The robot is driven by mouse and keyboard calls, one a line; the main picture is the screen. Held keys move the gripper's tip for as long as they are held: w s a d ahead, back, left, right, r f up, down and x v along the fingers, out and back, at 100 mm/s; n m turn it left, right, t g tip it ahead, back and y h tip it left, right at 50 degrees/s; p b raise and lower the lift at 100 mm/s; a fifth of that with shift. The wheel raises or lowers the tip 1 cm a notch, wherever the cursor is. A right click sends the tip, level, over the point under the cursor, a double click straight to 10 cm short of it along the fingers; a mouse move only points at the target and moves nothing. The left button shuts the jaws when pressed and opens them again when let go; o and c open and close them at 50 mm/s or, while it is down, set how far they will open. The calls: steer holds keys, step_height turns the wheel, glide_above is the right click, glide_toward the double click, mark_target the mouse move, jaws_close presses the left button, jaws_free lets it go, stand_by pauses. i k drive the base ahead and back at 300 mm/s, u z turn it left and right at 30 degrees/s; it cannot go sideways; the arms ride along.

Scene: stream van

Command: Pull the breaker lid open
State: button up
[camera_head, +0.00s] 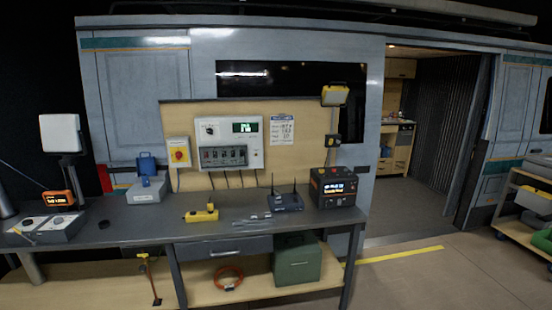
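A white electrical panel (253,150) is mounted on the wooden backboard above the workbench, near the middle of the head view. It has a round dial and a green-lit display at the top. Below them is a grey breaker section (224,157) with a row of dark switches showing. A cover over this row seems clear or part of the grey frame; at this size I cannot tell its exact edges or whether it is shut. My gripper is not in the head view.
The dark workbench (150,222) holds a yellow power strip (201,215), a router (285,201) and a black power unit (339,187). Open floor (430,270) lies right of the bench.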

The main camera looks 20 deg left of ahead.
mark_target(224, 158)
steer(key=i, duration=1.15)
steer(key=u, duration=0.95)
steer(key=i, duration=1.15)
steer(key=u, duration=1.7)
steer(key=i, duration=0.85)
steer(key=u, duration=0.1)
